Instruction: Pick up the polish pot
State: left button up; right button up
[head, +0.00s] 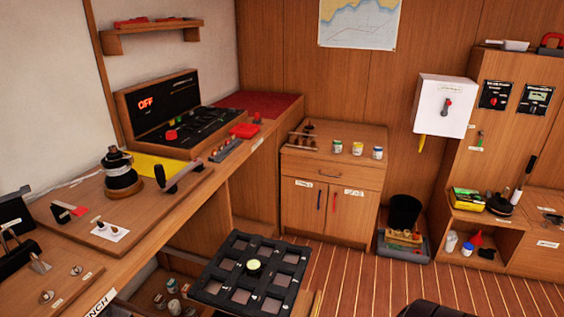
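Several small pots with lids are in the head view, and I cannot read which one is the polish pot. Three stand upright and apart on the wooden cabinet top: a left pot (337,146), a middle pot with a yellowish lid (358,148) and a right pot (377,153). A few more small jars (172,286) sit low in an open space under the bench at the bottom left. Neither of my grippers shows in this view.
The bench (150,217) runs along the left with a winch, a panel and small tools. A black grid tray (216,269) lies at bottom centre. A black bucket (404,211) stands right of the cabinet (318,194). Striped floor (360,283) is open in front.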

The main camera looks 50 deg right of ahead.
aim_at(357, 147)
jog(key=z, duration=1.75)
